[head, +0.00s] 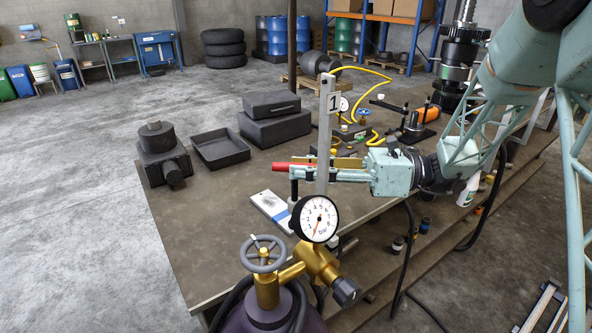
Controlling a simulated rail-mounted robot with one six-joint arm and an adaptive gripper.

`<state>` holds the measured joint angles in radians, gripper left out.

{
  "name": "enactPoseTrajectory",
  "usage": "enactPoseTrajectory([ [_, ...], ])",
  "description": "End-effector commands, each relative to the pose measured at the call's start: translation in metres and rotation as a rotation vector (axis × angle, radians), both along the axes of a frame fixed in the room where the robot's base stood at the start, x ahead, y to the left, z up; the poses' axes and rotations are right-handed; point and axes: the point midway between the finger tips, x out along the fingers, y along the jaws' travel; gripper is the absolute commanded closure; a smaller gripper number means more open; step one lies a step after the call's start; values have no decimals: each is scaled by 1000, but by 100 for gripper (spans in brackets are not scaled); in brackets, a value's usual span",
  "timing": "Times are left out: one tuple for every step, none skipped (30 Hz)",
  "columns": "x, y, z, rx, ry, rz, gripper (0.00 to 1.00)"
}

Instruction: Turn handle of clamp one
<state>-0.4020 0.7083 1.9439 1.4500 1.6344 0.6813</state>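The clamp marked with a white "1" sign (334,103) has an upright grey post (323,150) near the front of the bench. A red handle (281,167) points left just beside this post. My gripper (300,172) reaches in from the right, its pale green body (390,173) level with the handle. Its fingers extend left behind or beside the post and overlap the red handle's right part. The post and the small view hide the fingertips, so I cannot tell whether they touch or grip the handle.
A pressure gauge (315,218) with a brass valve and grey handwheel (263,253) stands in front, close below my gripper. Black boxes (274,122), a black tray (220,149) and a dark block (164,165) sit on the bench (190,235). A yellow hose (383,97) lies behind.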

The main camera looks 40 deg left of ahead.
Motion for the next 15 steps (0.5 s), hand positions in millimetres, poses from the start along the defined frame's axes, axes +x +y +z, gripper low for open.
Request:
enactPoseTrajectory([
  [-2, 4, -1, 0, 0, 0, 74],
  [-3, 6, -1, 0, 0, 0, 74],
  [-5, 8, 0, 0, 0, 0, 74],
  [-6, 9, 0, 0, 0, 0, 74],
  [-6, 10, 0, 0, 0, 0, 74],
  [-7, 12, 0, 0, 0, 0, 74],
  [-8, 13, 0, 0, 0, 0, 74],
  [-8, 13, 0, 0, 0, 0, 74],
  [-8, 14, 0, 0, 0, 0, 74],
  [-8, 14, 0, 0, 0, 0, 74],
  [-9, 14, 0, 0, 0, 0, 74],
  [-9, 14, 0, 0, 0, 0, 74],
  [-9, 14, 0, 0, 0, 0, 74],
  [-9, 14, 0, 0, 0, 0, 74],
  [-9, 14, 0, 0, 0, 0, 74],
])
